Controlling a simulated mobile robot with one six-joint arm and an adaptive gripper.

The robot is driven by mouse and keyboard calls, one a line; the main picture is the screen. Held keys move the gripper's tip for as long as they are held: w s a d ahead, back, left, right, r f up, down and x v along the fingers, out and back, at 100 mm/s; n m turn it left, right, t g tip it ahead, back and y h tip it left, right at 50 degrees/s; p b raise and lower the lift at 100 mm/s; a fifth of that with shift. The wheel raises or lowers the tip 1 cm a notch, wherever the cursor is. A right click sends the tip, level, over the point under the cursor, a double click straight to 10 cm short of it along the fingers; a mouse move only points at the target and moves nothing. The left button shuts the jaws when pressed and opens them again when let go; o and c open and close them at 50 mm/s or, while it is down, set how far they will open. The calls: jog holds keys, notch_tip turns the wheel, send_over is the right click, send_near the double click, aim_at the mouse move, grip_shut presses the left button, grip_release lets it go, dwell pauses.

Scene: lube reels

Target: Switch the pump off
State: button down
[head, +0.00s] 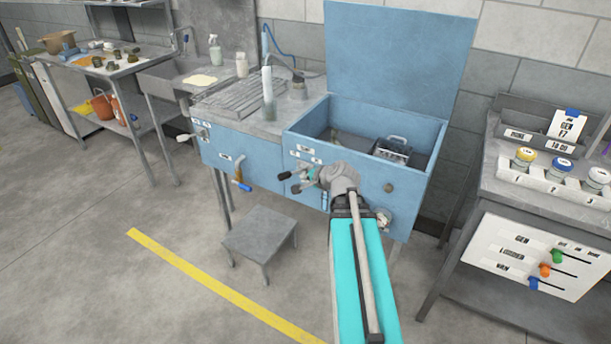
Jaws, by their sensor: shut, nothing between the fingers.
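My gripper (291,182) is at the end of my arm, in front of the front panel of a blue parts-washer cabinet (265,172). Its dark fingers point left and are shut on nothing. Small white labels (308,150) sit on the panel just above it. The pump switch cannot be made out for certain; my gripper and wrist cover part of the panel. Whether the gripper touches the panel cannot be told. A lever with a pale handle (186,137) sticks out at the cabinet's left end. A hanging tap with a blue end (241,183) is left of my gripper.
The open blue basin (437,158) has a raised lid (400,60) and holds a metal basket (393,148). A grey step stool (260,232) stands below. A bench with capped jars (523,158) is at right, a cluttered table (135,66) at left.

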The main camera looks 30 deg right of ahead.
jog(key=shift+p+v, duration=0.3)
jog(key=shift+v, duration=0.65)
jog(key=shift+f, duration=0.1)
jog(key=shift+a, duration=0.1)
jog(key=s+a+n+g+p, duration=0.3)
jog(key=a+n, duration=0.2)
jog(key=a, duration=0.3)
jog(key=s+a+r+n+g+h+p, duration=0.1)
jog(key=s+a+n+g+p, duration=0.2)
jog(key=a+n, duration=0.3)
jog(key=s+a+r+n+g+p, duration=0.1)
jog(key=s+a+n+g+p, duration=0.2)
jog(key=a, duration=0.7)
jog(key=shift+a+n+g+p, duration=0.35)
jog(key=shift+n+g+p, duration=0.3)
jog(key=shift+n+g, duration=0.55)
